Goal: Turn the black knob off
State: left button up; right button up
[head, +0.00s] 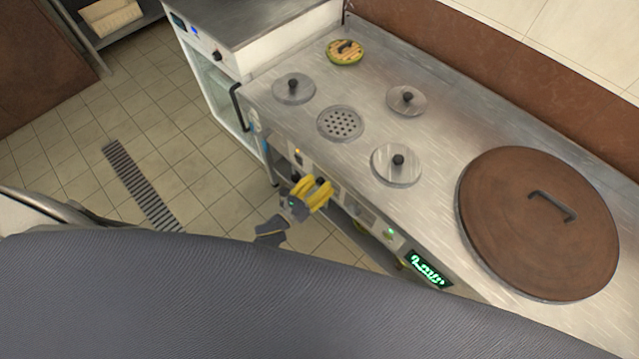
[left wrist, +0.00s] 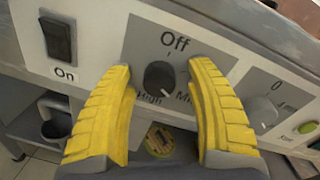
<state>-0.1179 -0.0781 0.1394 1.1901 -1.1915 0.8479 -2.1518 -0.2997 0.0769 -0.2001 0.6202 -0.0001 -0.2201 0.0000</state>
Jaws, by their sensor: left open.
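The black knob (left wrist: 159,76) is on a grey panel in the left wrist view, with "Off" above it and "High" and a partly hidden "Mi" label below it. In the head view my left gripper (head: 318,193) is at the front panel of the steel counter and hides the knob. My right gripper is not in view.
A black rocker switch (left wrist: 57,38) marked "On" is left of the knob. A grey knob (left wrist: 262,114) is to the right. A green display (head: 430,269) is further along the panel. A large brown lid (head: 500,225) and several small lids cover the counter.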

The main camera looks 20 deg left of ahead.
pick_arm(q)
grip_shut()
dwell(0.3)
dwell(0.6)
